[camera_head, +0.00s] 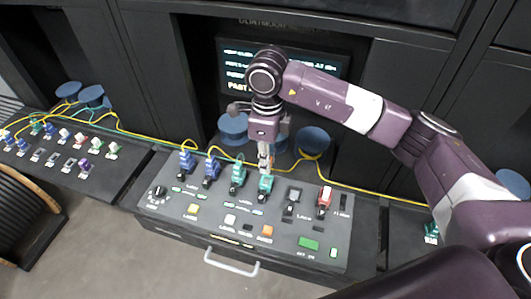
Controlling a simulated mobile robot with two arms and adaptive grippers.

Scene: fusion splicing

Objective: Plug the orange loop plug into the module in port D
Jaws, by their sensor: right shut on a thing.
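My right gripper (265,162) reaches down over the front console, its fingers shut and pointing at the fourth module in the row. A small pale, orange-tinted piece shows between the fingers; it looks like the orange loop plug, mostly hidden by them. The teal-green module (265,187) stands upright in the console directly below the fingertips. I cannot tell whether the plug touches it or is seated. The port labels are too small to read. My left gripper is not in view.
Left of it in the row are a teal module (238,178) and two blue ones (211,170), with cables. A red part (325,198) stands to the right. Yellow cables run behind to blue spools (313,141). A handle (231,264) sticks out in front.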

